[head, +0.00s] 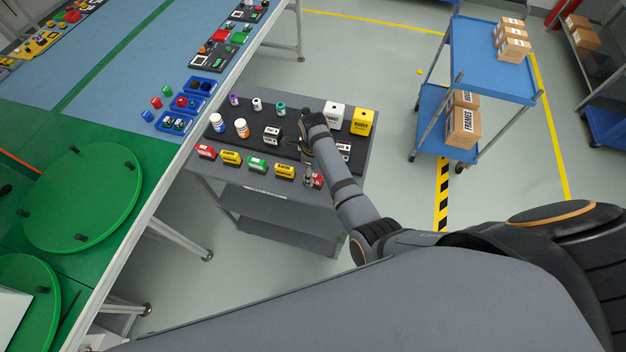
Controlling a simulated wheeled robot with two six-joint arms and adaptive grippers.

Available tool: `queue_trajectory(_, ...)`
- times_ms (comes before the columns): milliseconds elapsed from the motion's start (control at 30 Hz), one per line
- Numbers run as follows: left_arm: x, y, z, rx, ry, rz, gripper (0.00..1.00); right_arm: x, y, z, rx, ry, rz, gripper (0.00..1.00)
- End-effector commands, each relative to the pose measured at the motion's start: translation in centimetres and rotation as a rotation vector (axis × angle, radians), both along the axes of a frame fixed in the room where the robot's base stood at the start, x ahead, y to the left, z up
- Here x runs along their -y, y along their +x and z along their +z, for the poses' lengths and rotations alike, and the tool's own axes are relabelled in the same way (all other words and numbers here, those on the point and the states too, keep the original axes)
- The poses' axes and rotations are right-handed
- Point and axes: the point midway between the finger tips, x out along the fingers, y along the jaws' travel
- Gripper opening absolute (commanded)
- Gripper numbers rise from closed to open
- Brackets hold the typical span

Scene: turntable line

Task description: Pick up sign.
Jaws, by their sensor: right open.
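Small labelled pieces stand on the grey cart; I cannot tell for certain which one is the sign. The front row holds a red piece (206,151), a yellow piece (230,157), a green piece (257,164), a second yellow piece (284,171) and a red piece (315,181) at the right end. My right gripper (305,143) is over the right half of the cart, behind the front row. It is open and looks empty; its fingertips are small and partly hidden by my arm. My left gripper is not in view.
The grey cart (262,189) also carries bottles, a white cube (335,113), a yellow cube (362,122) and a black-and-white block (272,135). A table with green turntables (82,198) stands left. A blue trolley (490,60) with boxes stands right, with clear floor between.

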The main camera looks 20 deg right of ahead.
Motion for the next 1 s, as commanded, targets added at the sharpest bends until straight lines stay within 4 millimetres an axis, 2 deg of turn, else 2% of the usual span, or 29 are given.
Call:
queue_trajectory(133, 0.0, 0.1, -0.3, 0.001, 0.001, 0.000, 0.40, 0.0, 0.1, -0.6, 0.000, 0.000, 0.000, 0.60)
queue_trajectory(233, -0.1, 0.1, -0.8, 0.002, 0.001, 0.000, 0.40, 0.0, 0.2, -2.0, -0.003, 0.000, 0.000, 0.60)
queue_trajectory(300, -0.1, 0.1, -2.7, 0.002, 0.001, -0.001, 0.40, 0.0, 0.4, -3.4, 0.001, 0.001, 0.000, 0.60)
queue_trajectory(433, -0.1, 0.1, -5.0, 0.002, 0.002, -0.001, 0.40, 0.0, 0.4, -5.2, 0.002, 0.001, 0.000, 0.60)
queue_trajectory(500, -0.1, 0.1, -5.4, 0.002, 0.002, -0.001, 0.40, 0.0, 0.4, -5.6, 0.002, 0.001, 0.000, 0.60)
queue_trajectory(733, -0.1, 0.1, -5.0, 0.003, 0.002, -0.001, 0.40, 0.0, 0.4, -5.1, 0.001, 0.001, 0.000, 0.60)
queue_trajectory(1000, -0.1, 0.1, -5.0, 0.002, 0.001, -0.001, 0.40, -0.1, 0.4, -5.2, 0.001, 0.001, 0.000, 0.24)
